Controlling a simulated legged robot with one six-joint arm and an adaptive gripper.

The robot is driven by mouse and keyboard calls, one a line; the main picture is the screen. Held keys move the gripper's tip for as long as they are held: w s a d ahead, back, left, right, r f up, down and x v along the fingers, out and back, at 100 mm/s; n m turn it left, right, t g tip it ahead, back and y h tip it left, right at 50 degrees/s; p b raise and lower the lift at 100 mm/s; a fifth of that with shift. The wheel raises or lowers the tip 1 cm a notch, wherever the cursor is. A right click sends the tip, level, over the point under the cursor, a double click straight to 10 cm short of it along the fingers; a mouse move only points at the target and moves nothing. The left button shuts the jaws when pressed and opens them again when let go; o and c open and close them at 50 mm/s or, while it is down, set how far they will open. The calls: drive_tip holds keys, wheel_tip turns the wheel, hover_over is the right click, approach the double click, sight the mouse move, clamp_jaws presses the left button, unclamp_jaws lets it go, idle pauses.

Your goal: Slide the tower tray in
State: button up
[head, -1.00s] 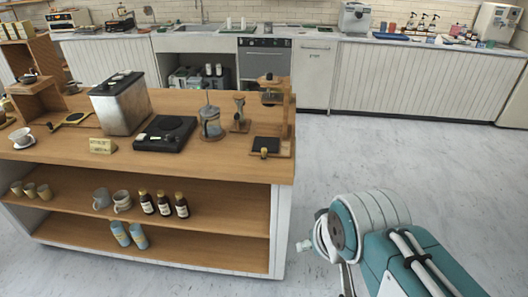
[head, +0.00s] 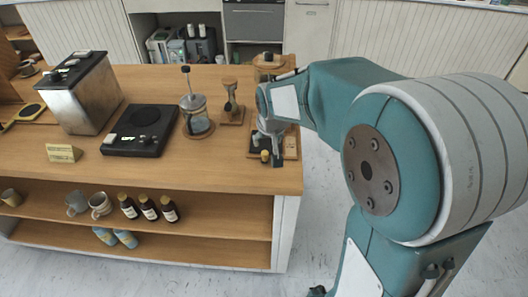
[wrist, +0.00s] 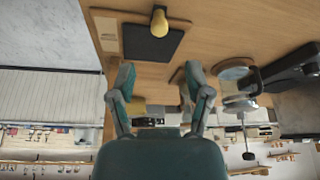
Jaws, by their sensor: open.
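The tower tray (wrist: 150,45) is a dark square plate with a yellow knob (wrist: 159,20) on its near side. It sits on the wooden base of the drip tower at the cart's right end. In the head view the knob (head: 264,155) shows just below my gripper (head: 268,138), which hides much of the tray. The tower's upper part (head: 268,62) shows behind my arm. In the wrist view, which looks upside down, my gripper (wrist: 158,88) has its two fingers spread with nothing between them. The tray and knob appear beyond the fingertips, apart from them.
Left of the tower stand a small wooden stand (head: 231,105), a glass press (head: 196,115) and a black scale (head: 140,130). A metal box (head: 85,95) and a small sign (head: 63,153) are farther left. Floor right of the cart is clear.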

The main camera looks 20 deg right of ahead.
sight(265, 153)
drive_tip(key=x, duration=1)
drive_tip(key=shift+f, duration=0.15)
clamp_jaws()
